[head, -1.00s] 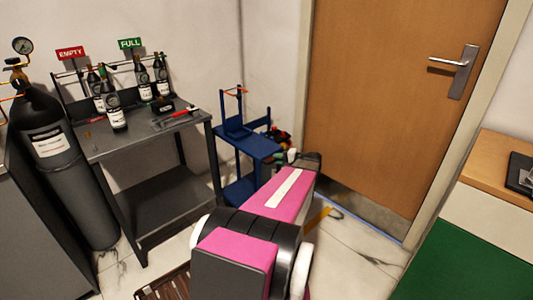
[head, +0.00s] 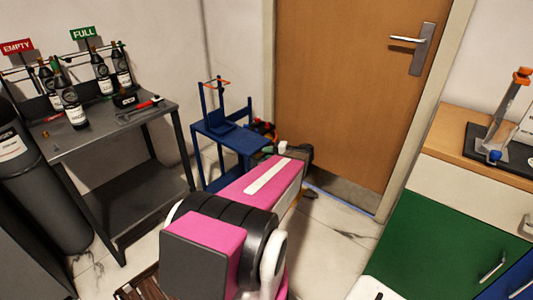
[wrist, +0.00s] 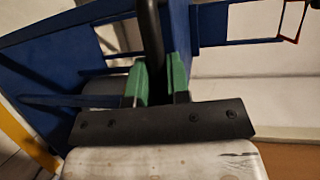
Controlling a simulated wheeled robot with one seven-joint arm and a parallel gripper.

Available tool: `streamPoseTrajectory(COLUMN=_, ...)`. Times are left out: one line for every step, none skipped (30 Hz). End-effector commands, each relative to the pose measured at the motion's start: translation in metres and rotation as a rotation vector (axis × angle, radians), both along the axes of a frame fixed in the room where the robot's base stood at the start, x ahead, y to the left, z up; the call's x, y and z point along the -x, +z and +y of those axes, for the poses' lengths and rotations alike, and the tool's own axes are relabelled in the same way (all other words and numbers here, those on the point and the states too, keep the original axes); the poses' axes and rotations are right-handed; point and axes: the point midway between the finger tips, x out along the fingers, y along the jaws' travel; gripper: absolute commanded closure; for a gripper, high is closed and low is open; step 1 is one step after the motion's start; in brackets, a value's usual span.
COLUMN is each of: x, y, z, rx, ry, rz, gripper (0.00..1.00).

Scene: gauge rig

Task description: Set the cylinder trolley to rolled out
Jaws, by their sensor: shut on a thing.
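The cylinder trolley (head: 243,138) is a blue frame with an upright back and an orange-red holder on top. It stands between the grey bench and the door. In the wrist view, its blue panels and bars (wrist: 60,60) fill the upper part. My gripper (wrist: 158,82) has green fingers, shut on a black round bar (wrist: 151,25) beside the blue frame; I take it as the trolley's handle.
A grey bench (head: 150,120) with bottles stands left, beside a dark gas cylinder (head: 35,190). The wooden door (head: 340,90) is behind. A green-fronted cabinet (head: 445,205) stands right. Pale tiled floor (head: 345,230) is clear between my arm and the cabinet.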

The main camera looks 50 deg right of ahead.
Motion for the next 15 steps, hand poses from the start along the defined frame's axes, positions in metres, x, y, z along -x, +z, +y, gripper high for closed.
streamPoseTrajectory(x=0.0000, y=-0.0005, z=-0.0004, rx=0.000, ry=0.001, rz=0.001, gripper=1.00)
streamPoseTrajectory(x=0.0000, y=-0.0005, z=-0.0004, rx=0.000, ry=0.001, rz=0.001, gripper=1.00)
streamPoseTrajectory(x=-0.0001, y=-0.0005, z=-0.0005, rx=0.000, ry=0.001, rz=0.001, gripper=1.00)
streamPoseTrajectory(x=-0.0001, y=-0.0005, z=-0.0005, rx=0.000, ry=0.001, rz=0.001, gripper=0.73)
streamPoseTrajectory(x=-0.0001, y=-0.0005, z=-0.0005, rx=0.000, ry=0.001, rz=0.001, gripper=0.64)
streamPoseTrajectory(x=-0.0002, y=-0.0004, z=-0.0005, rx=0.000, ry=0.001, rz=0.001, gripper=0.59)
streamPoseTrajectory(x=-0.0001, y=-0.0004, z=-0.0005, rx=0.000, ry=0.001, rz=0.001, gripper=0.59)
streamPoseTrajectory(x=-0.0001, y=-0.0004, z=-0.0005, rx=0.000, ry=0.001, rz=0.001, gripper=0.59)
streamPoseTrajectory(x=-0.0002, y=-0.0003, z=-0.0005, rx=0.000, ry=0.001, rz=0.001, gripper=0.59)
streamPoseTrajectory(x=-0.0002, y=-0.0003, z=-0.0005, rx=0.000, ry=0.001, rz=0.001, gripper=0.59)
streamPoseTrajectory(x=-0.0002, y=-0.0002, z=-0.0003, rx=0.000, ry=0.001, rz=0.000, gripper=0.59)
streamPoseTrajectory(x=-0.0002, y=-0.0002, z=-0.0003, rx=0.000, ry=0.000, rz=0.000, gripper=0.59)
streamPoseTrajectory(x=-0.0001, y=-0.0002, z=-0.0004, rx=0.000, ry=0.000, rz=0.000, gripper=0.59)
streamPoseTrajectory(x=0.0002, y=-0.0002, z=-0.0006, rx=0.000, ry=0.000, rz=0.000, gripper=0.59)
streamPoseTrajectory(x=0.0011, y=0.0000, z=-0.0012, rx=0.000, ry=0.000, rz=0.000, gripper=0.59)
